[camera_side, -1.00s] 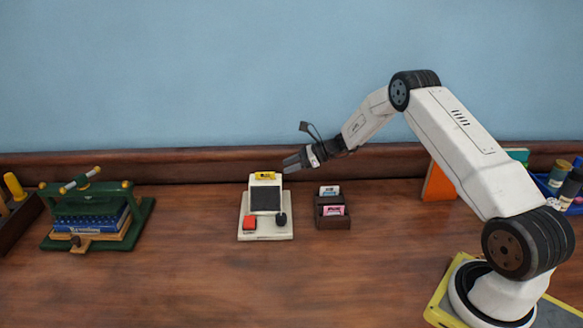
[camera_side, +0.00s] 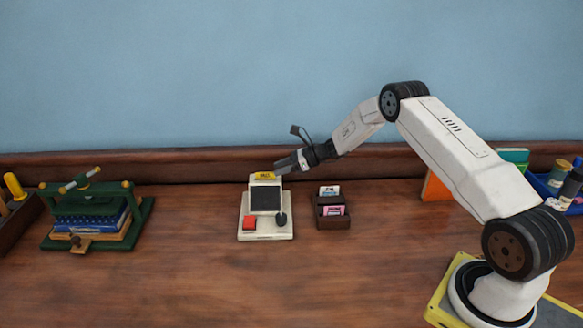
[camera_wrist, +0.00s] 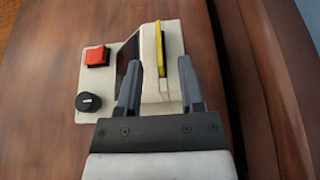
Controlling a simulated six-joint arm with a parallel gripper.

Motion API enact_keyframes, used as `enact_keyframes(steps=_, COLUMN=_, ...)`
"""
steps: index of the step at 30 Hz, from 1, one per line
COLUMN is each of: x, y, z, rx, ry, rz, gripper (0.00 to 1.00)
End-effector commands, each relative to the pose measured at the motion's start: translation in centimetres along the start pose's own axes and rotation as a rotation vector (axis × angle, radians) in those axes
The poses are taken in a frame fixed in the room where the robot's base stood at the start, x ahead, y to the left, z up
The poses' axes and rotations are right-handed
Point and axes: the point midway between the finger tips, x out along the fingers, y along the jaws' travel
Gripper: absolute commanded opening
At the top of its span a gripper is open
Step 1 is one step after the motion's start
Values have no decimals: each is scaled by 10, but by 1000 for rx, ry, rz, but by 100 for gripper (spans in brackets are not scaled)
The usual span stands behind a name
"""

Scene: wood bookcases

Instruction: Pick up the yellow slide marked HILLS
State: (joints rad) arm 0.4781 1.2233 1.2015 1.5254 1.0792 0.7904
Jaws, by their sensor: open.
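The yellow slide marked HILLS (camera_side: 265,176) stands upright in the top of the white slide viewer (camera_side: 265,222). In the wrist view the slide (camera_wrist: 160,42) shows as a thin yellow edge in the viewer's slot, its lower part hidden inside. My gripper (camera_side: 287,164) is open and empty, just right of the slide in the side view. In the wrist view the open fingers (camera_wrist: 174,75) are on either side of the slide's line, with the near end of the slide reaching between the fingertips. I cannot tell whether they touch it.
The viewer has a red button (camera_side: 249,223) and a black knob (camera_side: 281,219). A dark slide box (camera_side: 331,222) with a blue and a pink slide stands right of it. A green press (camera_side: 98,215) stands at the left. The front table is clear.

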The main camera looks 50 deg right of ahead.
Motion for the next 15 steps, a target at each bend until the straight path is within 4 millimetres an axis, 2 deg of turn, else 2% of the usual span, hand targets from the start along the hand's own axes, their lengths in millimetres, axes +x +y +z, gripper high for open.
enact_keyframes(steps=9, x=36, y=1, z=0, rx=-1, ry=0, rz=2, gripper=49)
enact_keyframes(steps=15, x=45, y=0, z=0, rx=-1, ry=0, rz=-1, gripper=49)
